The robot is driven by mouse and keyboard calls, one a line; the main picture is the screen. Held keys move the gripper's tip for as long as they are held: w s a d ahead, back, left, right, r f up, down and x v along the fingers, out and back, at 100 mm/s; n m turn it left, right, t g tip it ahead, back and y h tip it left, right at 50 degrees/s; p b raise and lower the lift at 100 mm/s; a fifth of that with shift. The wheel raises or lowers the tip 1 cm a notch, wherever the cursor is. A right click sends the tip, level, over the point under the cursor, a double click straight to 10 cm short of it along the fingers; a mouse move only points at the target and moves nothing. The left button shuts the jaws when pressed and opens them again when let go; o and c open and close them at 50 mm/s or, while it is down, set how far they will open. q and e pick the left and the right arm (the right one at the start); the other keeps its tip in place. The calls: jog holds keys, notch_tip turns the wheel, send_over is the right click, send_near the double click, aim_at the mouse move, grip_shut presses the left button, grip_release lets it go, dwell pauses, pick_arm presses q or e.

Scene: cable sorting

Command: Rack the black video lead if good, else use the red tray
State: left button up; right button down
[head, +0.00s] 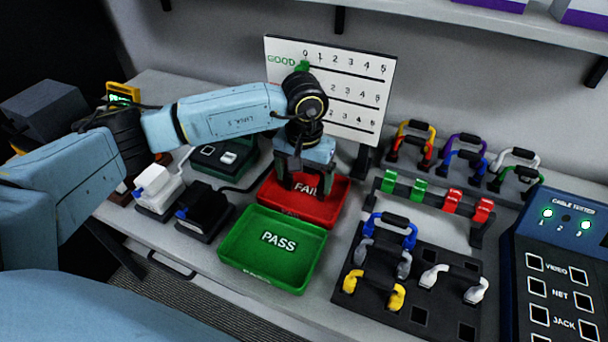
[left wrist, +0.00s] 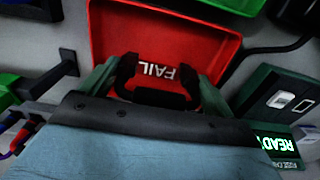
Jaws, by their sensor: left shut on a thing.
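My left gripper (head: 294,180) is low over the red tray (head: 268,202) marked FAIL. In the left wrist view the gripper (left wrist: 158,90) is shut on a black lead (left wrist: 150,95), an arch with a thick grip and two plug ends. The lead is over the red tray (left wrist: 115,25); whether it touches the tray floor I cannot tell. The cable tester (head: 562,205) at the right shows green lights at 1 and 3, and 2 is dark. My right gripper is not in view.
A green PASS tray (head: 245,265) stands in front of the red one and is empty. A black slotted board (head: 400,312) holds several coloured leads. Behind it are a rail with green and red clips (head: 420,190) and more leads. A GOOD tally board (head: 350,60) stands at the back.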

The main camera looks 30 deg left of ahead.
pick_arm(q)
jog(key=shift+f+b, duration=0.15)
jog(key=shift+b, duration=0.25)
dwell(0.4)
jog(key=o, duration=0.8)
jog(key=shift+c, duration=0.2)
jog(key=shift+r+p, duration=2.05)
jog(key=shift+r, duration=2)
jog(key=shift+s+f, duration=0.1)
